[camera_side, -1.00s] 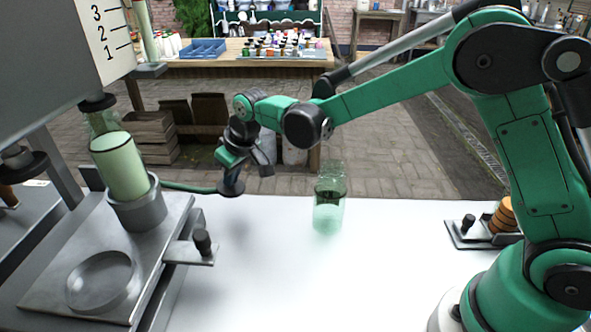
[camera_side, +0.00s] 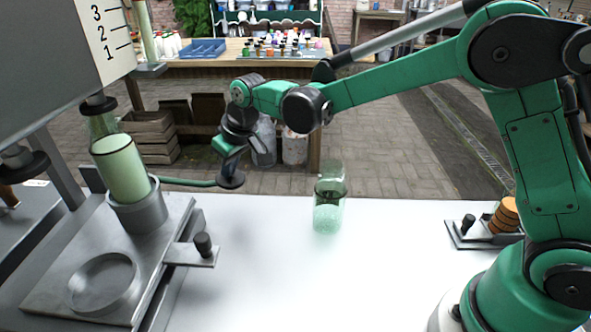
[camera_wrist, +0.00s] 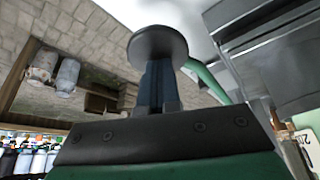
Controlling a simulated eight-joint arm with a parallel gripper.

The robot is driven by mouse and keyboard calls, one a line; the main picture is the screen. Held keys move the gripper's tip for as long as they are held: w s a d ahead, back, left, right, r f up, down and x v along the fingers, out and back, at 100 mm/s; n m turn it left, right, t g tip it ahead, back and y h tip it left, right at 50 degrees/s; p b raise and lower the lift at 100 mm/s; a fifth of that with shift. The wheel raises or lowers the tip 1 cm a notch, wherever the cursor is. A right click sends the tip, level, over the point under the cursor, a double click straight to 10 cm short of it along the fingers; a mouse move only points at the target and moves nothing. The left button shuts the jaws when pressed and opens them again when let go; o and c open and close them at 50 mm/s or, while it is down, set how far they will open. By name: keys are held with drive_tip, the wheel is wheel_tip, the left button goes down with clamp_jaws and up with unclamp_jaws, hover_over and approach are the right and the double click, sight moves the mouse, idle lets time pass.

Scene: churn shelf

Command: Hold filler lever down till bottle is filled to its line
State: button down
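The filler lever (camera_side: 190,182) is a green bar running right from the filler, with a round black pad (camera_side: 231,180) at its end. My gripper (camera_side: 231,168) is directly over the pad. In the wrist view its dark fingers (camera_wrist: 160,88) lie side by side, closed, and reach the pad (camera_wrist: 157,42); exact contact is hard to see. A bottle (camera_side: 122,172) stands tilted in a grey cup (camera_side: 138,210) under the filler nozzle. Pale green liquid in it stands at about the dark line near its shoulder.
A second clear, greenish bottle (camera_side: 328,205) stands on the white table (camera_side: 290,270). A steel plate with a round recess (camera_side: 102,283) and a black-knobbed slide (camera_side: 203,245) are at left. A holder with brown discs (camera_side: 503,215) is at right. The table middle is otherwise clear.

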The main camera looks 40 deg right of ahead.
drive_tip(key=shift+r, duration=0.15)
drive_tip(key=shift+d+r, duration=0.1)
drive_tip(key=shift+r, duration=0.95)
drive_tip(key=shift+r, duration=2.35)
drive_tip(key=shift+r, duration=2.95)
